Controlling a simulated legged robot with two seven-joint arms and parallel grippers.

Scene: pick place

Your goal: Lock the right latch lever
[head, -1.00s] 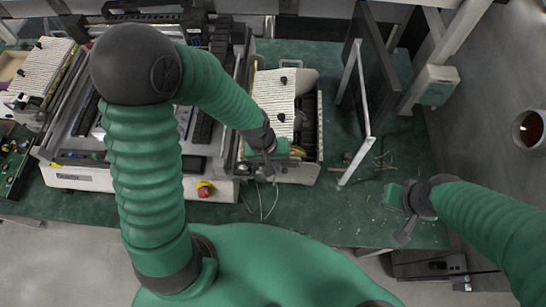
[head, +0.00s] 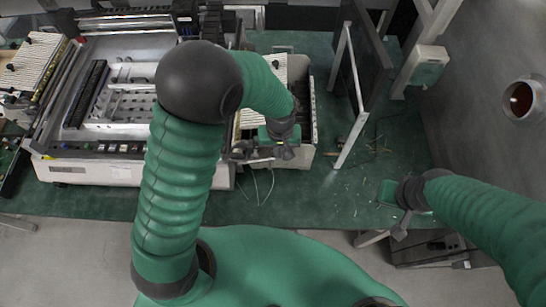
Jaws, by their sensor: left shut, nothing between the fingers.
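My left gripper (head: 286,153) is at the front of the box with a white ribbed top (head: 299,68), close to the box's front edge. It is shut and holds nothing. A small grey metal part (head: 242,151) sits left of it, between the machine and the box; I cannot tell whether it is the right latch lever. My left forearm hides much of the box top and the machine's right side. My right gripper (head: 401,229) hangs over the front right table edge, away from the box; its finger opening is unclear.
The white machine (head: 110,172) with a metal plate fills the left of the green table (head: 330,208). A dark panel on a white frame (head: 352,140) stands right of the box. Thin wires and scraps lie on the table. The front middle is mostly clear.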

